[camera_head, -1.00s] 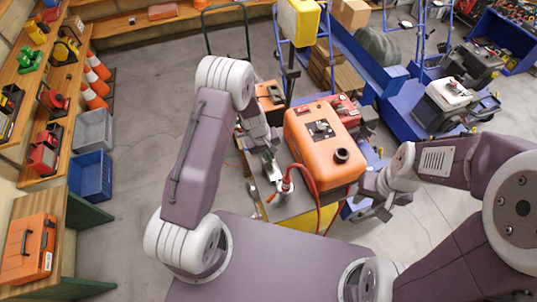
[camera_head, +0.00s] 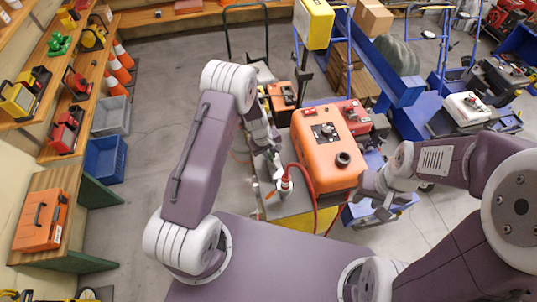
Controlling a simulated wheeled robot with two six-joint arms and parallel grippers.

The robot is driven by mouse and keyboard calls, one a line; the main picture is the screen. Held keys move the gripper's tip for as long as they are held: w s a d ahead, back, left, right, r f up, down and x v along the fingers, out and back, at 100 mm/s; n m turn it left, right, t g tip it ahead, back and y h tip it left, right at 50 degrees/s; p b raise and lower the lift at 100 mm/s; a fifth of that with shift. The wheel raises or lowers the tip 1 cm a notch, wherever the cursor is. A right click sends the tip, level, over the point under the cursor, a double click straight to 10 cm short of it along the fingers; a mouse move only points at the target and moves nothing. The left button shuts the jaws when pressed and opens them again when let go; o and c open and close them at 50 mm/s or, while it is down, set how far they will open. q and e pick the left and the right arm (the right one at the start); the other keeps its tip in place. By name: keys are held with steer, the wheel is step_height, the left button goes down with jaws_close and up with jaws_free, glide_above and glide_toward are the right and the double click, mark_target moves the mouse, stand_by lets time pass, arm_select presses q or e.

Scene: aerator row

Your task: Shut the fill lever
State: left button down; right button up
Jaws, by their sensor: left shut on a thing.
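The orange tank (camera_head: 325,158) stands on a grey-topped stand in front of me, with a dark cap and a small control panel on top. A red hose (camera_head: 311,183) runs from a silver and white fitting (camera_head: 284,187) at the tank's left side. A small orange piece (camera_head: 270,195) shows beside this fitting. My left gripper (camera_head: 273,169) is shut just above and left of the fitting, apparently on the fill lever, which is mostly hidden by the fingers. My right gripper (camera_head: 382,207) is low at the tank's right side; its jaws are hard to make out.
Shelves with tools line the left wall, with a grey crate (camera_head: 111,116) and a blue crate (camera_head: 105,160) below. A blue trolley (camera_head: 409,92) and a white-topped machine (camera_head: 467,106) stand at the right. Open floor lies left of my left arm.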

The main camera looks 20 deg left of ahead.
arm_select(q)
steer(key=shift+s+a+r+n, duration=0.1)
steer(key=shift+s+a+n, duration=0.15)
steer(key=shift+n, duration=0.65)
steer(key=n, duration=0.1)
steer(key=s+n, duration=0.1)
steer(key=shift+a+n+y, duration=0.25)
steer(key=shift+n+y, duration=0.15)
steer(key=s+n, duration=0.1)
steer(key=n, duration=0.1)
steer(key=s+n+p, duration=0.1)
steer(key=n, duration=0.1)
steer(key=shift+a+n+t+y, duration=0.1)
steer(key=shift+n+t+y, duration=0.2)
steer(key=shift+y, duration=0.1)
steer(key=n, duration=0.1)
steer(key=s+n+p, duration=0.1)
steer(key=n, duration=0.1)
steer(key=shift+s+y, duration=0.15)
steer(key=shift+y, duration=0.15)
steer(key=shift+s+d+n+p, duration=0.2)
steer(key=shift+s+n+p, duration=0.1)
steer(key=shift+n, duration=0.35)
steer(key=shift+s+d+n+p, duration=0.15)
steer(key=shift+d+n+p, duration=0.1)
steer(key=shift+n, duration=0.4)
steer(key=c, duration=1.4)
jaws_free()
steer(key=shift+s, duration=0.1)
